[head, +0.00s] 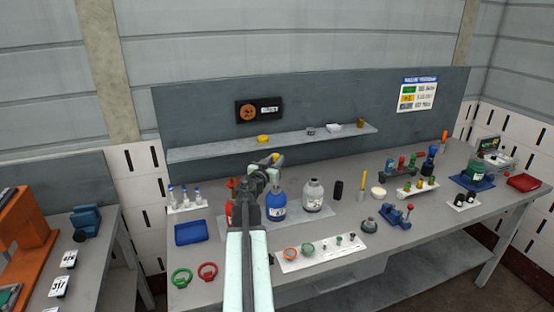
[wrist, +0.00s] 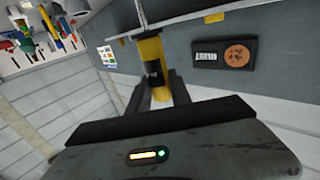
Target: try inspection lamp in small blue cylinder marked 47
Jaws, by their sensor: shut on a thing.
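My gripper (head: 268,168) is raised above the middle of the bench, in front of the blue cylinder. In the wrist view, its two dark fingers (wrist: 159,88) are shut on a yellow lamp with a black band (wrist: 152,52), taken to be the inspection lamp. The lamp's yellow end (head: 276,156) shows at the gripper's tip in the head view. A blue cylinder (head: 276,208) stands upright on the bench just beyond my arm, between a red cylinder (head: 230,210) and a grey one (head: 313,197). Its white marking is too small to read. My arm hides part of the red cylinder.
A wall shelf (head: 215,151) behind the cylinders holds a yellow ring (head: 263,139) and small parts. A white tray of fittings (head: 320,252) lies in front. A blue bin (head: 190,233) is at left. A blue clamp (head: 396,218) and racks crowd the right.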

